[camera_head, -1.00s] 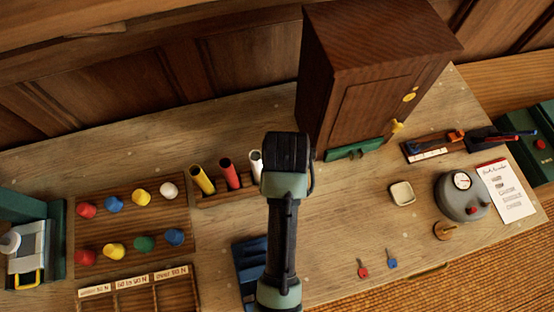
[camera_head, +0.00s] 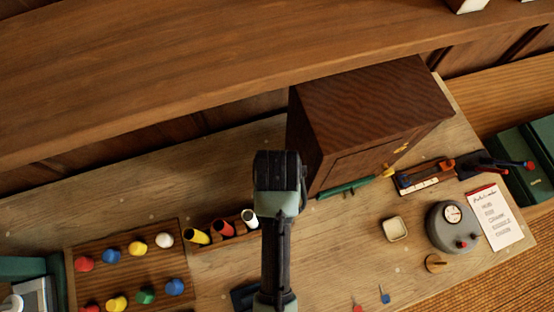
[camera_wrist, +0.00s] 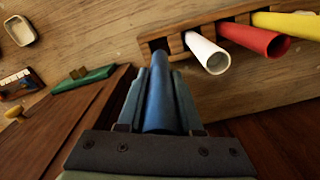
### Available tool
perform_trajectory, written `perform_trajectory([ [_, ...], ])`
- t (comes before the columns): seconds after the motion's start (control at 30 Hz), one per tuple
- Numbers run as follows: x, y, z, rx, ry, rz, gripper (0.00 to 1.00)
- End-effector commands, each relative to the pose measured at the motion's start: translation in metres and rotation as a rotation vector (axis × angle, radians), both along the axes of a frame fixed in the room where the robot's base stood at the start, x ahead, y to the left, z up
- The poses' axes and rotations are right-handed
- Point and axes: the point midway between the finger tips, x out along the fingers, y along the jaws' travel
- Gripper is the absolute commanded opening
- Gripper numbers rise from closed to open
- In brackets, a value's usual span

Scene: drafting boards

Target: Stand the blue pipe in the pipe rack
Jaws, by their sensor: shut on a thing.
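The blue pipe (camera_wrist: 158,100) is between the two fingers of my gripper (camera_wrist: 159,80) in the wrist view. My gripper is shut on it. The pipe's far end points at the end of the wooden pipe rack (camera_wrist: 178,44), beside the white pipe (camera_wrist: 206,54). I cannot tell whether that end is inside the slot or just in front of it. The rack also shows in the head view (camera_head: 205,246), left of my arm. My arm hides the gripper and the blue pipe there.
A red pipe (camera_wrist: 255,39) and a yellow pipe (camera_wrist: 290,25) stand in the rack beside the white one. A dark wooden cabinet (camera_head: 365,120) stands close right of my arm. A tray of coloured pegs (camera_head: 125,262) lies left of the rack.

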Motion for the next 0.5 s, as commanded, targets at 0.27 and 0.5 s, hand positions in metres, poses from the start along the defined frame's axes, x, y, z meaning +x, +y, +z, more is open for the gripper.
perform_trajectory([
  [0.27,0.0,0.0,-0.037,0.0,0.001,0.0,0.0],
  [0.5,-0.001,0.0,-0.068,0.0,0.004,0.0,0.0],
])
